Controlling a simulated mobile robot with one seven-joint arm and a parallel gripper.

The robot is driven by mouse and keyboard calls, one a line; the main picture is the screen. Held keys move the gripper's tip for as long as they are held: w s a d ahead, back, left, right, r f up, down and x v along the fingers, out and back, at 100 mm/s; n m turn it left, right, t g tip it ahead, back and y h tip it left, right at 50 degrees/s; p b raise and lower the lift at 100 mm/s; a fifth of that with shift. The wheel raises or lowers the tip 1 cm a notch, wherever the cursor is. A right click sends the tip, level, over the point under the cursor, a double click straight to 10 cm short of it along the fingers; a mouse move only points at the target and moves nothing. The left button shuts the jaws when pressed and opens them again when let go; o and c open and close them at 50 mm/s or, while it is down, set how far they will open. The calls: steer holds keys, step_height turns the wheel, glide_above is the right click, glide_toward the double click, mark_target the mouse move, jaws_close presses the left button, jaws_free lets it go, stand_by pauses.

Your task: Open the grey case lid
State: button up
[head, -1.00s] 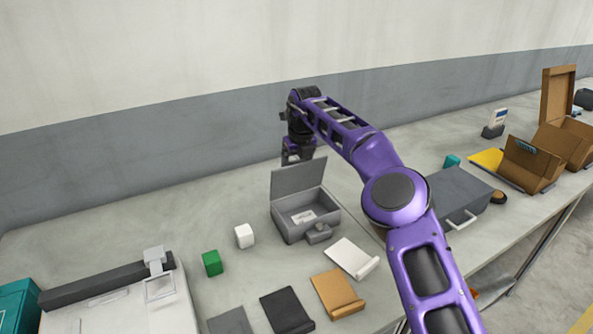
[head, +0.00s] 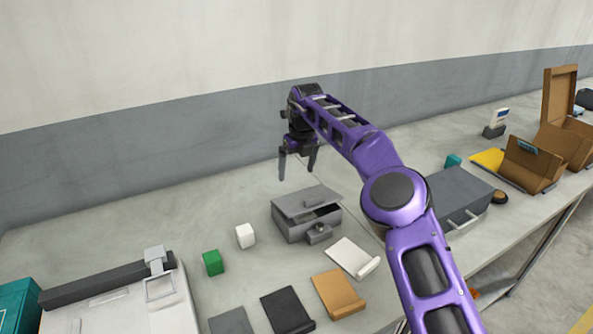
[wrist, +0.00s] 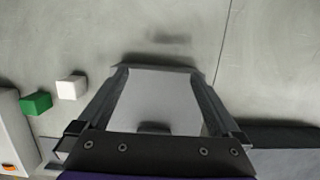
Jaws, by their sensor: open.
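The grey case (head: 290,229) stands on the bench with its latch facing front. Its lid (head: 303,200) is low and tilted over the box, with a dark gap along the front right, so it is only slightly open. The inside is mostly hidden. My gripper (head: 296,175) is open and empty, pointing down above and behind the case's lid. In the wrist view the lid (wrist: 160,102) shows between the two spread fingers; I cannot tell whether they touch it.
A green cube (head: 212,262) and a white cube (head: 244,236) sit left of the case. White, tan and black folders (head: 338,293) lie in front. A larger blue-grey case (head: 455,190) stands to the right, near my arm. The bench behind and left is clear.

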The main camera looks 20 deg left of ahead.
mark_target(301, 194)
steer(key=v, duration=1.1)
steer(key=shift+r, duration=0.15)
steer(key=shift+d, duration=0.15)
